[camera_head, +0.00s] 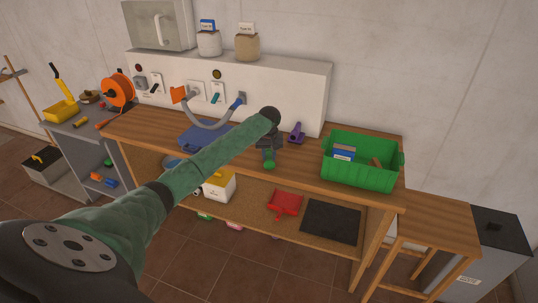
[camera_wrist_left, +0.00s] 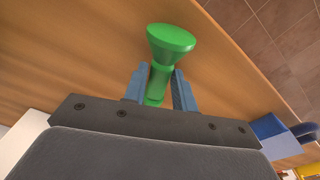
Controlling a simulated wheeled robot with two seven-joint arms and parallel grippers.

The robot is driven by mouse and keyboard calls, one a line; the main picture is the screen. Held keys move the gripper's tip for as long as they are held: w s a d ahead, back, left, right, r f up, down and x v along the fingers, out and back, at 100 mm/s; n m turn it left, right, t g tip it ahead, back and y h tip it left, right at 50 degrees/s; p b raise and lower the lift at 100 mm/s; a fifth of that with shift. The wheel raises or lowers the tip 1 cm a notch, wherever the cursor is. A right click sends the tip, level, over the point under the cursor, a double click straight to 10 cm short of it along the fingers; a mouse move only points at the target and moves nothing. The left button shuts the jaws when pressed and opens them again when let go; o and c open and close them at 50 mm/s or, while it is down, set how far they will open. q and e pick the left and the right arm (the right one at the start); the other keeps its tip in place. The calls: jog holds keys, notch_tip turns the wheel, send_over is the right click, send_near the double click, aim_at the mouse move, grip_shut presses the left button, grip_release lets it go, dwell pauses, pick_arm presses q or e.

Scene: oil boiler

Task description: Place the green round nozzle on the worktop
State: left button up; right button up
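The green round nozzle (camera_head: 269,160) shows just below my left gripper (camera_head: 268,150), over the front part of the wooden worktop (camera_head: 300,167). In the left wrist view the nozzle (camera_wrist_left: 160,82) has a wide round head and a narrower stem. The stem's lower end is partly hidden by the gripper. My right gripper is in neither view.
A green crate (camera_head: 360,177) with boxes stands on the right of the worktop. A purple item (camera_head: 297,133) stands behind the gripper, and a blue tray (camera_head: 192,137) lies to the left. The white wall panel (camera_head: 300,95) bounds the back. Some worktop between gripper and crate is clear.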

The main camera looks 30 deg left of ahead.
aim_at(269, 156)
pick_arm(q)
jog(key=o, duration=0.3)
jog(key=shift+r, duration=0.1)
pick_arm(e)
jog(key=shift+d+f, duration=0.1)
pick_arm(q)
jog(key=shift+r, duration=0.3)
notch_tip(269, 156, up, 4)
jog(key=shift+s+d+b, duration=0.1)
jog(key=shift+d+b, duration=0.05)
jog(key=shift+b, duration=0.85)
jog(key=shift+s+d+r+b, duration=0.15)
jog(key=shift+r+b, duration=0.35)
jog(key=shift+r, duration=1.4)
jog(key=shift+s+r+b, duration=0.1)
jog(key=shift+r+b, duration=0.35)
jog(key=shift+r, duration=1.4)
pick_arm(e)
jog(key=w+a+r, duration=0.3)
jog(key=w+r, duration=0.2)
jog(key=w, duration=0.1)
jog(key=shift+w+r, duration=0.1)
